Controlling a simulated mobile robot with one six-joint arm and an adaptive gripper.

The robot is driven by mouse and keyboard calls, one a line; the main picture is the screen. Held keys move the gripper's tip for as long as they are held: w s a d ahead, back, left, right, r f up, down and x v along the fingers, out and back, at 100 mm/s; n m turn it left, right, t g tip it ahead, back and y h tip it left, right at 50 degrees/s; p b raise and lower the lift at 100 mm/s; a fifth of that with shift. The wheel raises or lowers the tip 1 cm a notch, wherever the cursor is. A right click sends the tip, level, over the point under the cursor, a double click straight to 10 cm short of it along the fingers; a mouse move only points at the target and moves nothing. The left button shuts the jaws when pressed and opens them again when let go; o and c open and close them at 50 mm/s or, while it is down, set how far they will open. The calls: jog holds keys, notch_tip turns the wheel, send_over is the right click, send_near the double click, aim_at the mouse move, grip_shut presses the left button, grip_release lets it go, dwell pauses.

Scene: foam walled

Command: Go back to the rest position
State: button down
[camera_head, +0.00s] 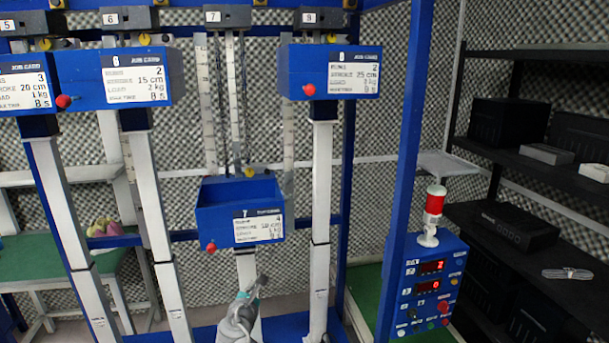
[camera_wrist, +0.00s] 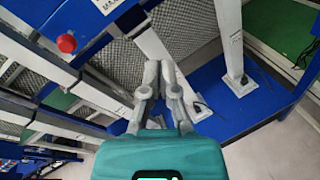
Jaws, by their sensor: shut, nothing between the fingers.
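My gripper (camera_head: 252,298) shows at the bottom centre of the head view, in front of the white post under the blue box marked 7 (camera_head: 211,222). In the wrist view my gripper (camera_wrist: 158,66) points up the picture with its two fingers close together and nothing between them. The box 7 hangs lower than its neighbours, above my gripper and apart from it. The rest position itself is not marked in any view.
A control box (camera_head: 432,262) with a red lamp (camera_head: 435,200) stands at the right. Dark shelves (camera_head: 540,170) hold boxes. White posts and blue frame uprights (camera_head: 407,130) stand close around my arm.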

jog(key=d+f+m+g+h, duration=0.1)
jog(key=d+f+m+g, duration=0.2)
jog(key=d+m, duration=0.3)
jog(key=s+d+f+m+g+h, duration=0.1)
jog(key=d+f+m+g+h, duration=0.15)
jog(key=d+m, duration=0.4)
jog(key=d+f+m+g+h, duration=0.1)
jog(key=d+f+m+g, duration=0.25)
jog(key=d, duration=0.55)
jog(key=s+d+f+m+g+y, duration=0.5)
jog(key=s+d+m, duration=0.4)
jog(key=m, duration=0.5)
jog(key=shift+s+d+f+g, duration=0.25)
jog(key=shift+s+f+g, duration=0.65)
jog(key=shift+g, duration=0.2)
